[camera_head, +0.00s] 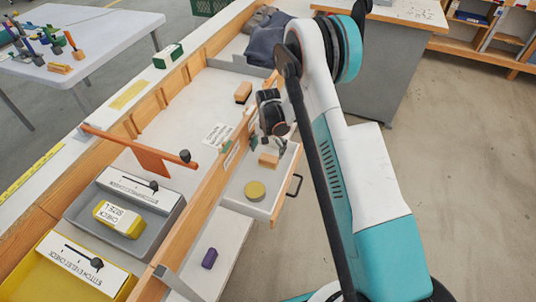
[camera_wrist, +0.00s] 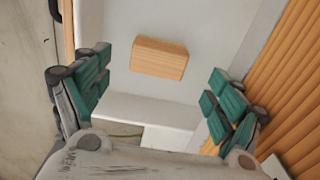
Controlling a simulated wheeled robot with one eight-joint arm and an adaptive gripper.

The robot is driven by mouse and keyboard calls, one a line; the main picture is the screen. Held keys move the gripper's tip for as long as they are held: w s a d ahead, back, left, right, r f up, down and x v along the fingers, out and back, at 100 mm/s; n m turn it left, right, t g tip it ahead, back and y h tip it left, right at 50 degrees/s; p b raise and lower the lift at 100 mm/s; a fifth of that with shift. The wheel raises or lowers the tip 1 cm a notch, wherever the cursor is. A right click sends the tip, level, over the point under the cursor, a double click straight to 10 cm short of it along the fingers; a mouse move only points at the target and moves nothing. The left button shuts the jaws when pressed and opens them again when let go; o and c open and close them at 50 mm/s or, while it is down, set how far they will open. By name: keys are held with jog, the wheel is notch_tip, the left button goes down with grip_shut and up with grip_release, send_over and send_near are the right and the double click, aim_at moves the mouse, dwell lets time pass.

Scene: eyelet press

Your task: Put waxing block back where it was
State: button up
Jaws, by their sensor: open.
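A small wooden block (camera_head: 268,160) lies in the open white drawer (camera_head: 236,192), near its far end. I take it as the waxing block, but no label shows. In the wrist view the same kind of block (camera_wrist: 158,58) lies flat on a white floor, ahead of and between the fingers, with a gap on both sides. My gripper (camera_head: 268,145) is open, empty and just above the drawer's far end. In the wrist view its green-padded fingers (camera_wrist: 155,98) stand wide apart. A second wooden block (camera_head: 243,92) lies on the white bench top farther back.
A round yellowish tin (camera_head: 255,190) sits in the same drawer. A purple object (camera_head: 209,258) lies on a white surface nearer. A printed card (camera_head: 217,134) is on the bench beside the wooden rail. An orange flag-like piece (camera_head: 150,158) and grey and yellow bins stand left.

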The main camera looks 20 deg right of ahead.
notch_tip(320, 180, up, 5)
jog(key=p, duration=0.1)
notch_tip(320, 180, up, 15)
jog(key=n+t, duration=0.1)
send_over(268, 159)
jog(key=s, duration=0.3)
jog(key=s+r+n+t, duration=0.2)
jog(key=s+r, duration=0.6)
jog(key=r, duration=0.5)
jog(key=s+r+n+t, duration=0.2)
jog(key=s+r, duration=0.1)
jog(key=s, duration=0.8)
jog(key=s+r+n+t, duration=0.2)
jog(key=s+r, duration=0.1)
jog(key=s, duration=0.8)
jog(key=shift+s+d, duration=0.15)
jog(key=shift+s, duration=0.1)
jog(key=shift+r, duration=0.1)
